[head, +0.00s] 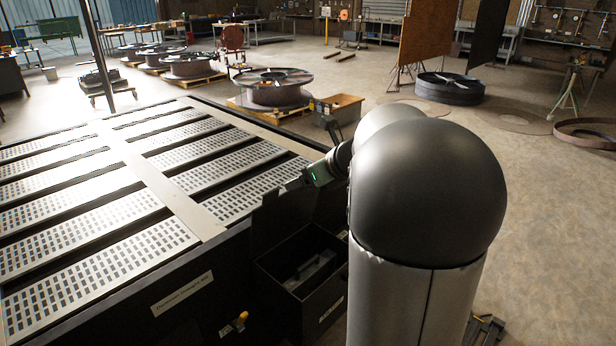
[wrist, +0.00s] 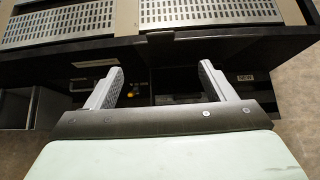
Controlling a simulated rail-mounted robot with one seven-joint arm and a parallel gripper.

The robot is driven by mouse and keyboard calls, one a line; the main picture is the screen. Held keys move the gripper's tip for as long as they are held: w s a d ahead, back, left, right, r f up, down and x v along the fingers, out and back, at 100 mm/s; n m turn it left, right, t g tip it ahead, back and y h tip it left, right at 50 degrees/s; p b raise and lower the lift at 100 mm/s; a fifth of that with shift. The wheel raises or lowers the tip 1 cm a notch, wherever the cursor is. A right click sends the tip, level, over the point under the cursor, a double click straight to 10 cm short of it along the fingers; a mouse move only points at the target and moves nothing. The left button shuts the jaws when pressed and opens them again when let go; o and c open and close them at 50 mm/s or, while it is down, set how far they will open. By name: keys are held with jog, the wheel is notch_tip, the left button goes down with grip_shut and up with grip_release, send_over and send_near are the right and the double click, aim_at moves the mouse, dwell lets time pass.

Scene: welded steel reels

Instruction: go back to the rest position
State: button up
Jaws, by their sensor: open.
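My gripper (wrist: 162,78) shows in the wrist view with its two grey fingers spread wide apart. Nothing is between the fingers. It hangs in front of the dark side of the slatted table, with the table's top edge beyond the fingertips. In the head view my arm's wrist part, with a small green light, shows above the black bin; my arm hides most of the rest, and the fingers cannot be made out there.
The table (head: 160,188) with perforated metal panels fills the left. An open black bin (head: 335,290) at its side holds dark pieces. A yellow knob (head: 240,320) is on the table's side. Steel reels (head: 272,92) stand behind on pallets. Open floor (head: 560,210) lies to the right.

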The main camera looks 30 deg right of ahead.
jog(key=s+a+f+n+g+y, duration=0.1)
jog(key=s+a+f+n+g, duration=0.2)
jog(key=s+a+n, duration=0.4)
jog(key=s+a+f+n+g, duration=0.2)
jog(key=s+a+n, duration=0.2)
jog(key=a+n, duration=0.45)
jog(key=s+a+f+n+g+h, duration=0.2)
jog(key=s+f+n, duration=0.1)
jog(key=s+n, duration=0.5)
jog(key=s+a+f+n+g+h, duration=0.2)
jog(key=s+f+n, duration=0.2)
jog(key=s+n, duration=0.4)
jog(key=shift+s+a+n, duration=0.25)
jog(key=shift+a+n, duration=0.1)
jog(key=shift+n, duration=0.3)
jog(key=shift+d+r, duration=0.1)
